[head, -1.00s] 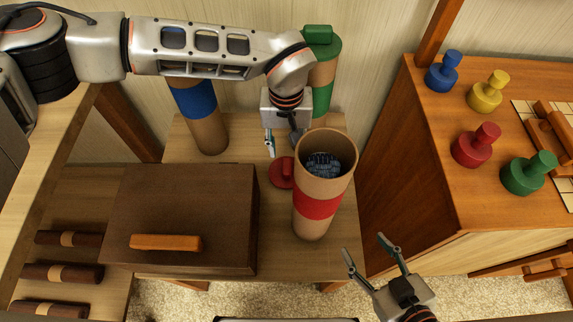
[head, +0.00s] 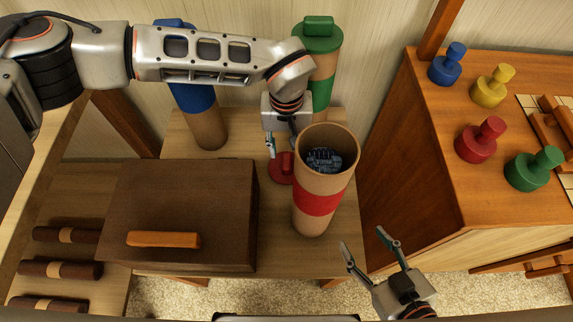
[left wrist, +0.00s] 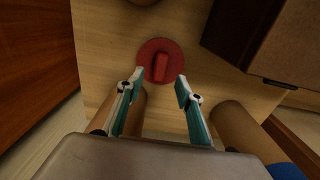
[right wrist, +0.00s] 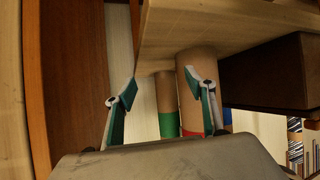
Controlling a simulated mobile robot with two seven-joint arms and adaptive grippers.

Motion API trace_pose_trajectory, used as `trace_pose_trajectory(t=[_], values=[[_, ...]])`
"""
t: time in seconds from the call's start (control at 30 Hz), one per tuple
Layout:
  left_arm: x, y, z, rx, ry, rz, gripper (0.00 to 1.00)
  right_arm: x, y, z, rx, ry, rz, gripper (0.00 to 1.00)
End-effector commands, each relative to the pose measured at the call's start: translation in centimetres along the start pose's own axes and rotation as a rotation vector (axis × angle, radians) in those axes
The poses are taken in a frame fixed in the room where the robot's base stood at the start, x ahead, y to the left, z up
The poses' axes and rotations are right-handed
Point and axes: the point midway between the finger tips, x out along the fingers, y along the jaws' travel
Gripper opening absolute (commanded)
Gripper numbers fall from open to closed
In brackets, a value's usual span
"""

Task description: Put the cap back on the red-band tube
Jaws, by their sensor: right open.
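The red-band tube (head: 318,203) stands upright and uncapped on the small wooden table, with a dark bluish bundle visible inside its mouth. The red cap (head: 281,168) lies on the table just left of the tube, which hides part of it. In the left wrist view the cap (left wrist: 160,60) shows a raised bar-shaped handle. My left gripper (head: 284,148) is open above the cap, its fingers pointing down; in its wrist view the fingertips (left wrist: 161,86) flank the handle's near end without visible contact. My right gripper (head: 365,240) is open and empty, in front and right of the tube.
Blue-band (head: 208,128) and green-band (head: 322,92) tubes stand capped behind. A brown box (head: 180,195) with an orange handle fills the table's left side. A right-hand cabinet (head: 450,190) carries several coloured knobbed pieces. Carpet (head: 190,298) shows in front.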

Motion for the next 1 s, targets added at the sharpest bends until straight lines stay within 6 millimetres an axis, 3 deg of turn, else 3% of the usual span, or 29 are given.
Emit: trace_pose_trajectory(t=[0.03, 0.1, 0.23, 0.43, 0.7, 0.87, 1.0], values=[[1.5, 0.0, 0.4, 0.0, -0.013, -0.001, 0.36, 0.1, -0.3, 0.8, 0.008, -0.012, -0.005, 0.55], [2.8, 0.0, 0.6, 0.0, -0.017, 0.0, 0.36, 0.2, -0.7, 1.1, 0.018, -0.014, -0.012, 0.55], [4.4, 0.0, 0.6, 0.0, -0.013, -0.001, 0.36, 0.2, -1.3, -0.2, 0.041, 0.013, -0.02, 0.55], [4.9, 0.0, 0.3, 0.0, -0.005, -0.001, 0.36, 0.2, -1.1, -1.8, 0.059, 0.047, -0.013, 0.55], [4.7, 0.0, 0.3, 0.0, -0.003, -0.001, 0.36, 0.3, -1.1, -1.5, 0.056, 0.042, -0.014, 0.55], [4.8, 0.0, 0.3, 0.0, -0.003, -0.001, 0.0, 0.3, -1.1, -1.3, 0.05, 0.037, -0.016, 0.55], [4.8, 0.0, 0.3, 0.0, -0.004, -0.001, 0.0, 0.2, -1.1, -1.1, 0.044, 0.034, -0.019, 0.55]])
